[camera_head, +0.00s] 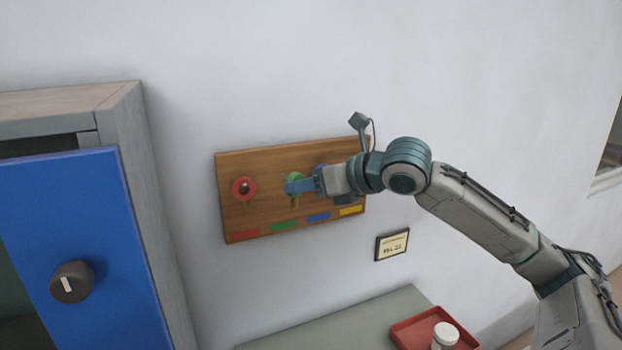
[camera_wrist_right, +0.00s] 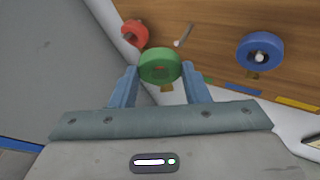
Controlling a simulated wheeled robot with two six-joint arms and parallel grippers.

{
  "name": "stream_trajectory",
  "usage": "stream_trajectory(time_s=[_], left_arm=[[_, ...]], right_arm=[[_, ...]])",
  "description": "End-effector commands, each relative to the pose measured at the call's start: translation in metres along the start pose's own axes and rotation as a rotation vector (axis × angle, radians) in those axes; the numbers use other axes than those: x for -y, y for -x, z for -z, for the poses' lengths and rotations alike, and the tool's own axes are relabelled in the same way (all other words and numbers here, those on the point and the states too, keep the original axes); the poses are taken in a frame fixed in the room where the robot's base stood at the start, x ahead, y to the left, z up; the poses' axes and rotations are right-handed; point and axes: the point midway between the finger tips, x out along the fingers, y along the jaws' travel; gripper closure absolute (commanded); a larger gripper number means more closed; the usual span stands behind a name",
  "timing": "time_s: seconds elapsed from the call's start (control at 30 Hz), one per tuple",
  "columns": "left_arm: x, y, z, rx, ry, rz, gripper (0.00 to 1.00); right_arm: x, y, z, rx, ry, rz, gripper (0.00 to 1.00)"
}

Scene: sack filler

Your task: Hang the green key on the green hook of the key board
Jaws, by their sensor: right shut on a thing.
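The green key (camera_head: 295,183) has a round green head and sits between the blue fingertips of my right gripper (camera_head: 289,187), which is shut on it. In the right wrist view the key's head (camera_wrist_right: 160,76) lies between the two fingers of the right gripper (camera_wrist_right: 161,72). The wooden key board (camera_head: 262,163) hangs on the wall. A bare pale peg (camera_wrist_right: 183,36) stands out from the board just beyond the key; in that view the ring looks apart from it. The green label (camera_head: 284,225) is on the board's lower edge. My left gripper is not in view.
A red key (camera_head: 244,188) hangs left of the green key. A blue key (camera_wrist_right: 260,52) hangs to the right. A cabinet with a blue door (camera_head: 85,220) stands at left. Below are a counter (camera_head: 330,328) and a red tray (camera_head: 408,332) with a white-lidded jar (camera_head: 445,335).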

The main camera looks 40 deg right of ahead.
Motion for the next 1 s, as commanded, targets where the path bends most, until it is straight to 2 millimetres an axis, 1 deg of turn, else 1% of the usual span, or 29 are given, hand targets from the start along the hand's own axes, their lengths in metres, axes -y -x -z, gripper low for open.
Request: stream_trajectory(time_s=[0.03, 0.1, 0.13, 0.27, 0.4, 0.53, 0.67, 0.87, 1.0], left_arm=[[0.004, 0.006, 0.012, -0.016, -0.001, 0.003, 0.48], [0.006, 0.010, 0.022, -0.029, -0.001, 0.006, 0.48], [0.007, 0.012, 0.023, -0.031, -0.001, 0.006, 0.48], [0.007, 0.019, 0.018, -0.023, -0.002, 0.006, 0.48], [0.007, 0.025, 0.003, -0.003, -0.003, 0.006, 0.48], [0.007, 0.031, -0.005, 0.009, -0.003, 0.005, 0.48], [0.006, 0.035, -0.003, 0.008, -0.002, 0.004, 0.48], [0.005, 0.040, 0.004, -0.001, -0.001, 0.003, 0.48], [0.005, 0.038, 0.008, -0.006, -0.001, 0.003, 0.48]], right_arm=[[0.001, -0.002, -0.004, 0.000, -0.003, -0.003, 0.80], [0.003, -0.005, -0.005, 0.000, -0.003, -0.003, 0.80], [0.004, -0.006, -0.005, -0.001, -0.004, -0.003, 0.80], [0.007, -0.013, -0.007, -0.002, -0.003, -0.002, 0.80], [0.012, -0.019, -0.011, 0.000, -0.003, -0.001, 0.80], [0.016, -0.026, -0.013, 0.000, -0.003, -0.001, 0.80], [0.020, -0.032, -0.015, 0.000, -0.003, -0.002, 0.80], [0.026, -0.042, -0.019, 0.000, -0.002, -0.001, 0.80], [0.030, -0.049, -0.016, -0.001, -0.002, -0.001, 0.80]])
